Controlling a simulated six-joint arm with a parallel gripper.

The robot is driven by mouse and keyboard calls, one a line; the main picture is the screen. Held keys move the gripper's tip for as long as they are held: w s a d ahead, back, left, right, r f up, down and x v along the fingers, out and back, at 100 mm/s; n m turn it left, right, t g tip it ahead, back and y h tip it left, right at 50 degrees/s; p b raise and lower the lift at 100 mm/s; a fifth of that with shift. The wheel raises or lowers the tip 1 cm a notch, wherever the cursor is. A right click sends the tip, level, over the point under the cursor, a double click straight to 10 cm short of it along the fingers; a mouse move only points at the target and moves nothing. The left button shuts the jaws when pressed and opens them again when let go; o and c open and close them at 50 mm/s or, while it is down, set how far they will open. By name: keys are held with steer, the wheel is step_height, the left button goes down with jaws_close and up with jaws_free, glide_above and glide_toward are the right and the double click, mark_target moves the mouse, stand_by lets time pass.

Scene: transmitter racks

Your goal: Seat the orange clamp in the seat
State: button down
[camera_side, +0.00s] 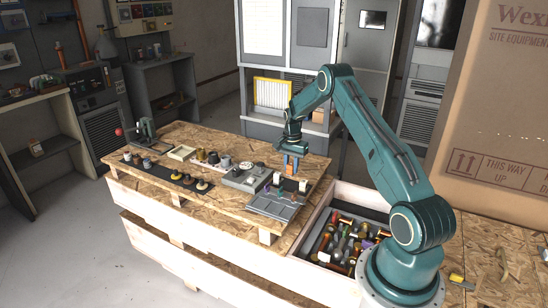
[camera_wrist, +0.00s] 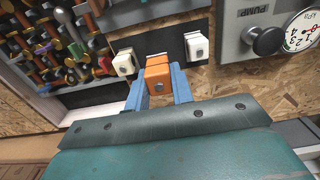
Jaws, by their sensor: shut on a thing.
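The orange clamp (camera_wrist: 158,78) is gripped between the two blue fingers of my gripper (camera_wrist: 160,88) in the wrist view. It looks like a small block with a dark round mark on its near face. In the side view my gripper (camera_side: 291,167) points down over the right part of the wooden bench. Two white blocks, a left one (camera_wrist: 124,63) and a right one (camera_wrist: 196,47), sit on a dark plate (camera_wrist: 146,42) on either side of the clamp. The clamp hides the part of the plate between them, so I cannot tell whether it touches the seat.
A grey panel (camera_wrist: 233,45) with a black pump knob (camera_wrist: 265,40) and a gauge (camera_wrist: 302,32) lies right of the plate. A bin of loose tools (camera_side: 322,257) stands by my base. Several small parts stand along the bench's (camera_side: 230,213) left and middle.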

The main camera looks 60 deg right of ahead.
step_height(320, 180, up, 14)
stand_by(0.4)
steer(key=shift+a, duration=0.1)
stand_by(0.4)
steer(key=r, duration=0.2)
glide_above(257, 204)
step_height(257, 204, down, 16)
steer(key=shift+f, duration=0.1)
stand_by(0.6)
steer(key=shift+f, duration=2.05)
steer(key=shift+f, duration=0.55)
